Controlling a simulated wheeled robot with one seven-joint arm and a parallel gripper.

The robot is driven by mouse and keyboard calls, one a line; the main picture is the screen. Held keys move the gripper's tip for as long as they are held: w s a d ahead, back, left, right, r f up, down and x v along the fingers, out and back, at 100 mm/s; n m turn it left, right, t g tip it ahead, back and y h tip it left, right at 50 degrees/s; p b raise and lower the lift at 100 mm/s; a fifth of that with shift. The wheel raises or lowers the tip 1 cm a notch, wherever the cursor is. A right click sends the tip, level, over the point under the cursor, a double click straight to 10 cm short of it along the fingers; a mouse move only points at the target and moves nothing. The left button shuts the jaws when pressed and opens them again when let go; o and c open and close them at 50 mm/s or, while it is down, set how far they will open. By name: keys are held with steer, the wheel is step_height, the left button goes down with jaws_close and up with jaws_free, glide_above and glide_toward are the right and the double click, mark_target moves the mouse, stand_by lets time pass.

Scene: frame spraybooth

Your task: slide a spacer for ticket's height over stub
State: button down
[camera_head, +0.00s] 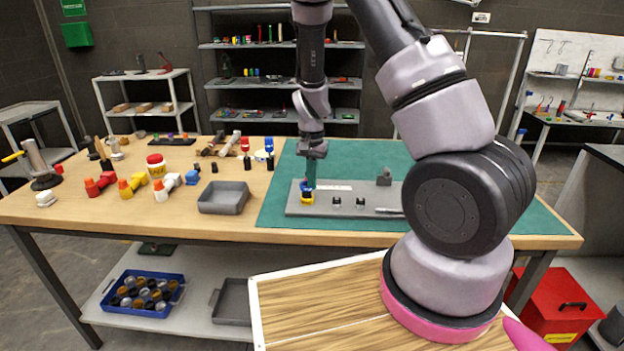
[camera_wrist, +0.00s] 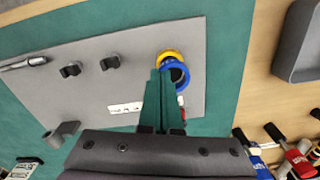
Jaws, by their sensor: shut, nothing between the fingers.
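The grey plate (camera_head: 380,193) lies on the green mat. A yellow ring (camera_head: 307,200) and a blue ring (camera_head: 306,186) are at its left end. In the wrist view the blue ring (camera_wrist: 178,72) overlaps the yellow ring (camera_wrist: 172,55), around a dark centre that looks like a stub; how they seat is unclear. A white ticket (camera_wrist: 125,108) with dark print lies on the plate, its text too small to read. My gripper (camera_wrist: 158,72) is shut and empty, its green fingertips beside the blue ring. In the head view my gripper (camera_head: 311,180) is upright above the rings.
Two dark pegs (camera_head: 348,203) and a grey block (camera_head: 384,177) stand on the plate to the right. A grey tray (camera_head: 224,198) sits left of the mat. Red, yellow and white tools (camera_head: 132,186) lie farther left. The mat's right part is clear.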

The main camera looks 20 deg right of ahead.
steer(key=c, duration=1)
jaws_free()
steer(key=shift+c, duration=0.2)
steer(key=s+d+r+t+y, duration=0.1)
steer(key=s+r, duration=0.3)
steer(key=r, duration=1)
steer(key=s+d+r+t+y, duration=0.1)
steer(key=s+r+t, duration=0.15)
steer(key=r, duration=1.05)
steer(key=s+d+r+n+t, duration=0.1)
steer(key=s+r+t, duration=0.1)
steer(key=s+r, duration=0.3)
steer(key=s+d+r+n+t, duration=0.1)
steer(key=s+r, duration=0.4)
steer(key=s, duration=0.5)
steer(key=shift+d+t, duration=0.2)
steer(key=shift+t, duration=0.15)
